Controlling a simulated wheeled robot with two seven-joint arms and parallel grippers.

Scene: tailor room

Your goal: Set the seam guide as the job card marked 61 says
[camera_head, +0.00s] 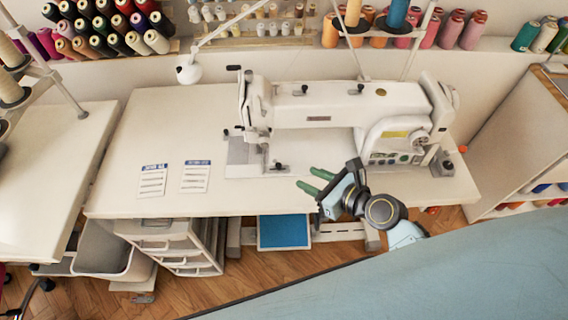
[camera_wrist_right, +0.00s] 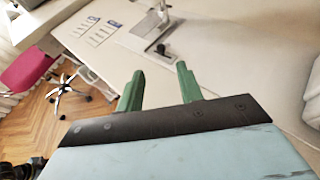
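Two white job cards with blue headers lie side by side on the sewing table, a left card (camera_head: 153,180) and a right card (camera_head: 195,176); their print is too small to read, so I cannot tell which is marked 61. A small black-knobbed piece (camera_head: 278,166), perhaps the seam guide, sits on the table by the needle plate of the white sewing machine (camera_head: 330,108). It also shows in the right wrist view (camera_wrist_right: 161,49). My right gripper (camera_head: 314,181) has green fingers spread apart, open and empty, right of and nearer than that piece. My left gripper is out of view.
The sewing table (camera_head: 130,125) is clear at its left. A lamp (camera_head: 189,74) hangs over the back edge. Thread stands rise behind the machine. Drawers (camera_head: 175,248) and a blue pedal (camera_head: 283,231) are below. A shelf unit (camera_head: 515,130) stands at right.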

